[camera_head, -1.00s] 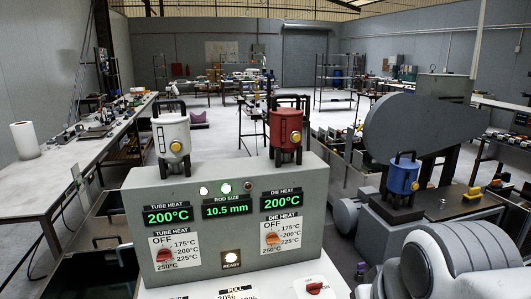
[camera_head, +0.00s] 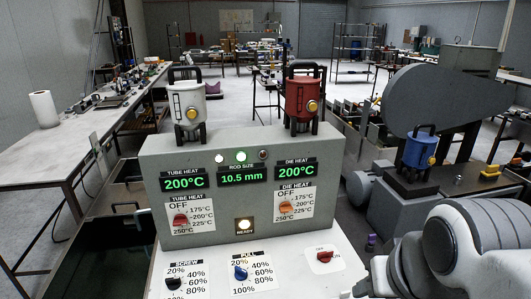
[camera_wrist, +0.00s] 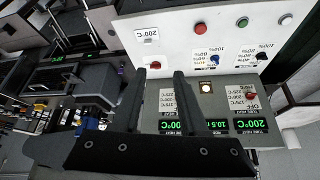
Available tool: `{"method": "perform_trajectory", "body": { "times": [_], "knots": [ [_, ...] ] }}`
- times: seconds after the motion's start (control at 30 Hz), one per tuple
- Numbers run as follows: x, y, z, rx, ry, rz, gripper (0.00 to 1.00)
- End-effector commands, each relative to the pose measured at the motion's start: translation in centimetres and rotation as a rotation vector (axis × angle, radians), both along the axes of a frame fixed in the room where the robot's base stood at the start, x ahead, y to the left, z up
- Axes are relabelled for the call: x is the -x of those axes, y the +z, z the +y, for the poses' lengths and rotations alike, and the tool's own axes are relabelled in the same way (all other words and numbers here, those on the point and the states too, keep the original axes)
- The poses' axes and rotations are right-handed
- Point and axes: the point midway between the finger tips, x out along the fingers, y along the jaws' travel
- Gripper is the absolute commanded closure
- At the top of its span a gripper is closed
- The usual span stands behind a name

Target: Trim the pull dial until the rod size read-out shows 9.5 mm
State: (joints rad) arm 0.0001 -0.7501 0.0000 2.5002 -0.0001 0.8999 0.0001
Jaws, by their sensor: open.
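The pull dial (camera_head: 240,272) is a blue knob on the white sloping panel, with percent marks around it. Its pointer setting is too small to read surely. It also shows in the wrist view (camera_wrist: 213,60), where the picture is turned over. The rod size read-out (camera_head: 234,177) shows 10.5 mm in green on the grey upright face. My gripper (camera_wrist: 160,74) is open and empty, its two dark fingers apart over the machine front. The pull dial lies to the right of the fingers in the wrist view. The head view does not show the fingers.
The black screw dial (camera_head: 173,283) and a red switch (camera_head: 324,256) flank the pull dial. The ready lamp (camera_head: 245,226) is lit. Both heat read-outs show 200°C. White (camera_head: 187,103) and red (camera_head: 304,98) canisters stand on top; a blue one (camera_head: 418,150) stands right.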

Motion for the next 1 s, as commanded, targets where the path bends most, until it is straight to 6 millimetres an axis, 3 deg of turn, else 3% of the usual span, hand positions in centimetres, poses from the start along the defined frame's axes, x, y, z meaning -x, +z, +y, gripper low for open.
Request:
{"method": "perform_trajectory", "body": {
  "times": [0.77,1.0],
  "knots": [
    [-0.1,0.0,0.0,0.000,0.002,0.001,0.57],
    [-2.5,1.1,1.1,0.012,0.086,0.045,0.57]
  ]
}}
